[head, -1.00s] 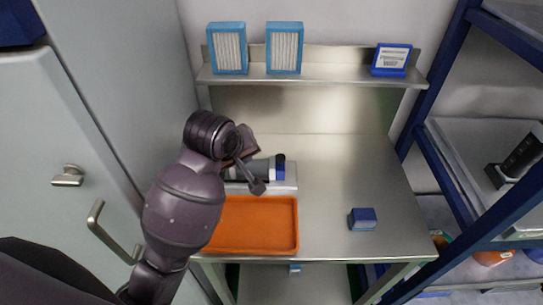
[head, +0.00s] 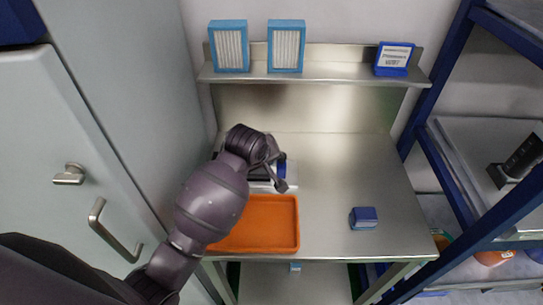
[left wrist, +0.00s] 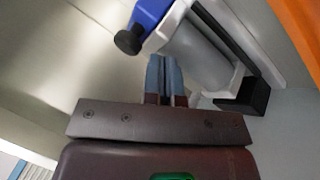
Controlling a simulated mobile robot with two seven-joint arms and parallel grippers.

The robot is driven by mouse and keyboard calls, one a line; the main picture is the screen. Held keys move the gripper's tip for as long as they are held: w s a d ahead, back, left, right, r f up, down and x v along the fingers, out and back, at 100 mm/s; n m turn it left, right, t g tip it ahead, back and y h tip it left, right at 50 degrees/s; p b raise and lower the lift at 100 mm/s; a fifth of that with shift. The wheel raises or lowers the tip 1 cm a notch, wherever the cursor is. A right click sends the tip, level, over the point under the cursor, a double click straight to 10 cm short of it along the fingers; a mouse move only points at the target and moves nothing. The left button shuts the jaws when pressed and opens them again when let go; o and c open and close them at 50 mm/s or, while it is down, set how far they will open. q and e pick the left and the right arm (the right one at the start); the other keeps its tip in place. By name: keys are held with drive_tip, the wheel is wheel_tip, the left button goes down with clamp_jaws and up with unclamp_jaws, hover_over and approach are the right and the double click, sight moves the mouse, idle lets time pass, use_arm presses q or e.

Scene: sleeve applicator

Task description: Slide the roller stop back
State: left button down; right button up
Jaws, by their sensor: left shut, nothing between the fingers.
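The applicator stands on the steel bench behind an orange tray, mostly behind my left arm in the head view. Its white base (head: 262,186) and the blue roller stop (head: 282,169) show at the right of my arm. In the left wrist view the blue stop (left wrist: 150,14) with a black round knob (left wrist: 128,42) is at the top, at one end of the grey roller (left wrist: 200,52). My left gripper (left wrist: 164,60) is shut and empty, its fingertips by the roller's side near the stop. I cannot tell whether they touch. My right gripper is out of view.
The orange tray (head: 262,222) lies in front of the applicator. A small blue block (head: 363,218) sits at the bench's right. A shelf (head: 330,73) behind holds two blue-framed boxes and a blue label stand. The bench between applicator and block is clear.

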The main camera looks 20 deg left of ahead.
sight(285, 169)
use_arm(q)
drive_tip(key=shift+w+d+f, duration=0.15)
drive_tip(key=shift+w+d, duration=0.4)
drive_tip(key=shift+d, duration=0.05)
drive_tip(key=shift+w+d, duration=0.25)
drive_tip(key=shift+d, duration=0.7)
drive_tip(key=shift+w+d, duration=0.2)
drive_tip(key=shift+d, duration=0.7)
drive_tip(key=shift+a, duration=0.1)
